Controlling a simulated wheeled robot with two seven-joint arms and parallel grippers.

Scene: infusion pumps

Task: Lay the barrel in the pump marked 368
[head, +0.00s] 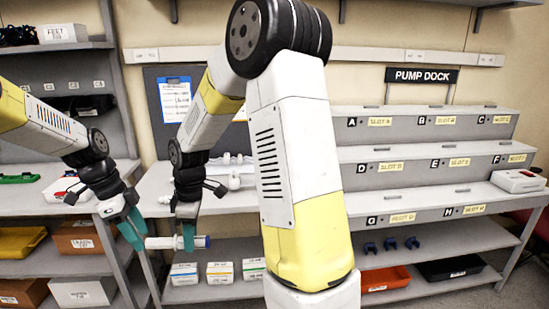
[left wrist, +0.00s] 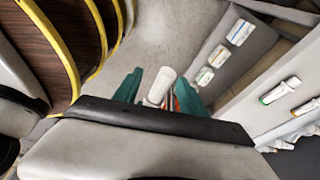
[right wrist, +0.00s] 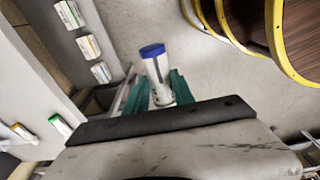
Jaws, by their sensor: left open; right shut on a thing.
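The barrel (head: 200,242) is a pale tube with a blue end, held roughly level in front of the middle table. In the right wrist view the barrel (right wrist: 155,68) stands out between the teal fingers. My left gripper (head: 134,236) is open at the barrel's other end, whose white tip (left wrist: 160,86) shows between its fingers. A white pump-like device (head: 518,181) sits at the right of the dock, and another white device (head: 62,190) on the left shelf. No 368 mark is readable.
The stepped pump dock (head: 430,155) has lettered slots, mostly bare. My right arm hides part of the table, where white tubes (head: 236,165) lie. Small boxes (head: 220,272), a red tray (head: 386,279) and a black tray (head: 450,268) sit on lower shelves.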

